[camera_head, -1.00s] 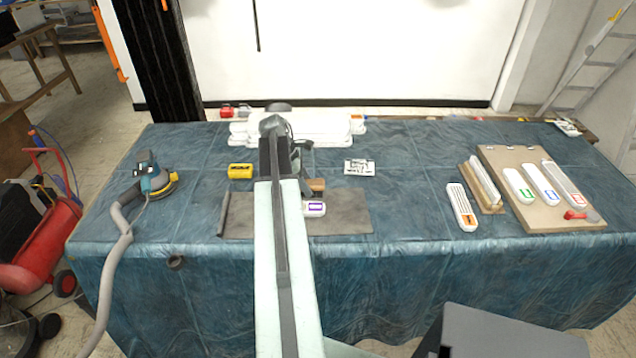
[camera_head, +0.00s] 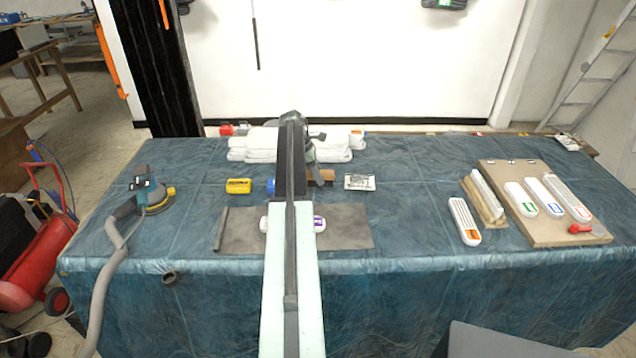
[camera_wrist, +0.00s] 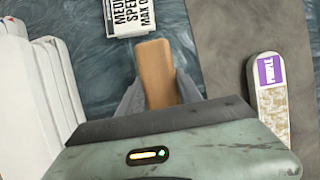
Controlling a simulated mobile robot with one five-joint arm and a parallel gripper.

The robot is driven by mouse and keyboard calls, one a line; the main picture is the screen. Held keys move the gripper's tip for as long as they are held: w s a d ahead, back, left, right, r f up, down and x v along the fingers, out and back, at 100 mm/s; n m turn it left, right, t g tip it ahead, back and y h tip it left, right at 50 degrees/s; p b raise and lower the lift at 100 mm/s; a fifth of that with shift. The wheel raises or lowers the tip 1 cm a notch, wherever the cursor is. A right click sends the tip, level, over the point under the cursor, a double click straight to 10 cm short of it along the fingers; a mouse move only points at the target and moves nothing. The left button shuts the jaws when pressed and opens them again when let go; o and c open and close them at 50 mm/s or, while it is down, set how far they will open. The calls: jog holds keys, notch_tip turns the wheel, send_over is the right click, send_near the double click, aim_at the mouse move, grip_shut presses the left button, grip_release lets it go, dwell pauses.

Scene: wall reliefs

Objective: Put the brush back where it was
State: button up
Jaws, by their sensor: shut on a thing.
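The brush shows as a tan wooden piece (camera_wrist: 156,72) between the two grey fingers of my gripper (camera_wrist: 160,92) in the wrist view. My gripper is shut on it; no bristles can be seen. In the head view the wooden piece (camera_head: 322,177) shows just right of my arm, over the blue-covered table, near the back edge of the grey mat. My arm hides most of the gripper there. I cannot tell how high the brush is above the cloth.
A purple-labelled white sanding block (camera_wrist: 268,95) lies on the grey mat (camera_head: 348,229). A printed packet (camera_head: 359,182) lies right of the brush, folded white cloths (camera_head: 258,145) behind, a yellow block (camera_head: 238,186) to the left.

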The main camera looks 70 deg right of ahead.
jog(key=shift+w+d, duration=0.15)
jog(key=shift+d, duration=0.4)
notch_tip(320, 180, down, 4)
jog(key=b, duration=0.4)
jog(key=shift+a, duration=0.15)
jog(key=shift+r, duration=0.25)
jog(key=shift+f, duration=0.1)
jog(key=o, duration=0.8)
jog(key=shift+f, duration=0.15)
jog(key=shift+c, duration=0.2)
jog(key=o, duration=0.4)
